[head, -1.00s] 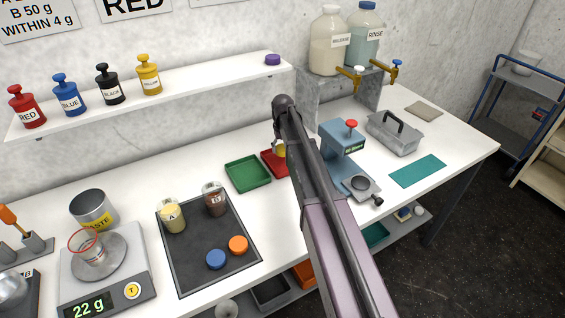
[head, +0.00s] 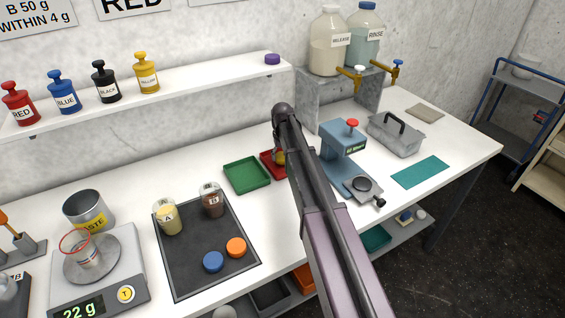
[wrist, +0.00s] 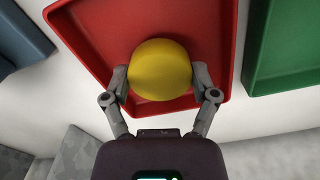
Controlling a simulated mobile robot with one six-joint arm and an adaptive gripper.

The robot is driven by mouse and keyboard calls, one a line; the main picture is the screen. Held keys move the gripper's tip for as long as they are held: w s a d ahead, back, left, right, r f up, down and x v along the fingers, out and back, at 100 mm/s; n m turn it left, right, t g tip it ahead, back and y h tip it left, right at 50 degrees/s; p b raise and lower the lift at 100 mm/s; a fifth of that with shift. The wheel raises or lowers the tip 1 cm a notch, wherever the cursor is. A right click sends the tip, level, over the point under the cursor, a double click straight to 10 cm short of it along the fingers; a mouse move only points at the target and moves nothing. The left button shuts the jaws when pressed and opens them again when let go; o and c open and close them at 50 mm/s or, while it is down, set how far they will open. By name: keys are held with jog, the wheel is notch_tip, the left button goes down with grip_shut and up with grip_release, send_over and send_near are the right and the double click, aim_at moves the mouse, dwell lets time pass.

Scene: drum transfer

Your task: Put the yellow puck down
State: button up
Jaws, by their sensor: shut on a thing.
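The yellow puck (wrist: 160,69) is between the two fingers of my gripper (wrist: 161,88) in the wrist view, with a finger against each side. It is over the red tray (wrist: 215,30), and I cannot tell whether it touches the tray floor. My arm hides much of the tray and most of my gripper there.
The green tray (head: 247,176) lies just left of the red tray. The blue-grey press (head: 343,150) stands close on the right of my arm. A dark mat (head: 190,255) with two jars and two caps is front left. The shelf (head: 200,85) runs behind.

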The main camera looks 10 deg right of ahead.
aim_at(282, 156)
jog(key=shift+f+b, duration=0.3)
jog(key=shift+f, duration=0.25)
jog(key=shift+f, duration=0.15)
jog(key=o, duration=1.1)
jog(key=shift+r, duration=0.25)
notch_tip(282, 156, up, 12)
jog(key=p, duration=1.2)
jog(key=shift+f, duration=0.1)
jog(key=shift+m, duration=0.3)
jog(key=s, duration=3)
jog(key=shift+d, duration=0.1)
jog(key=shift+w, duration=0.1)
